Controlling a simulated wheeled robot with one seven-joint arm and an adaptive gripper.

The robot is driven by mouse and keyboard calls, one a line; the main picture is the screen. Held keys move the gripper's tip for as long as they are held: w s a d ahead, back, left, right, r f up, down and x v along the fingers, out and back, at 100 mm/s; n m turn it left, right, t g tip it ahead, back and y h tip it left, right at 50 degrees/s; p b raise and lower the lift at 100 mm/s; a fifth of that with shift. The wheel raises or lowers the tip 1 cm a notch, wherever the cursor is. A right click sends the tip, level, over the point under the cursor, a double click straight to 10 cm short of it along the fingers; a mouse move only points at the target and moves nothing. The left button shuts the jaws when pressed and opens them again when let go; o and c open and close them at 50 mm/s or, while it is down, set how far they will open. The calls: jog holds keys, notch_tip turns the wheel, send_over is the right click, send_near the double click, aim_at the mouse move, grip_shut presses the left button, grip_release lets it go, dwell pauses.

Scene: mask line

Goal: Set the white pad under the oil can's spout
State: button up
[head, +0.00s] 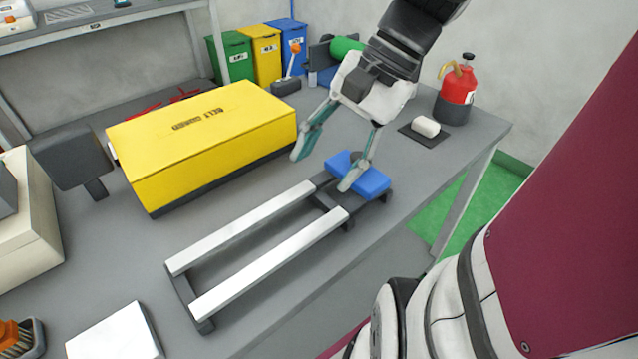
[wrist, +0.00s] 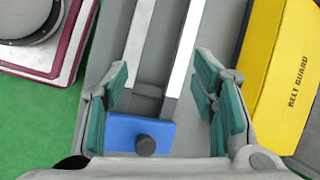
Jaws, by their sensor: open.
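A red oil can (head: 456,95) with a dark base and a tan curved spout (head: 452,70) stands at the bench's far right; the spout points left. A larger flat white block (head: 115,335) lies at the near left. My gripper (head: 323,170) is open and empty over the far end of two pale rails, by a blue block (head: 370,180). In the wrist view the blue block (wrist: 125,132) shows between my fingers (wrist: 165,110), with a dark knob.
The pale rails (head: 270,265) run along the bench's near side. A yellow belt guard box (head: 200,140) stands left of my gripper. A green cylinder (head: 345,46), a small lever box (head: 286,86) and coloured bins (head: 262,50) are behind. Bare bench lies between rails and mat.

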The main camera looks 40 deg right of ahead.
jog(key=s+a+n+h, duration=0.2)
jog(key=s+n+h, duration=0.1)
jog(key=s+n, duration=0.3)
jog(key=s+a+n+g+h, duration=0.1)
jog(key=s+a+n+h, duration=0.1)
jog(key=s+n, duration=0.4)
jog(key=shift+s+a+f+n+h, duration=0.2)
jog(key=shift+a+f+n+h, duration=0.1)
jog(key=shift+n+h, duration=0.15)
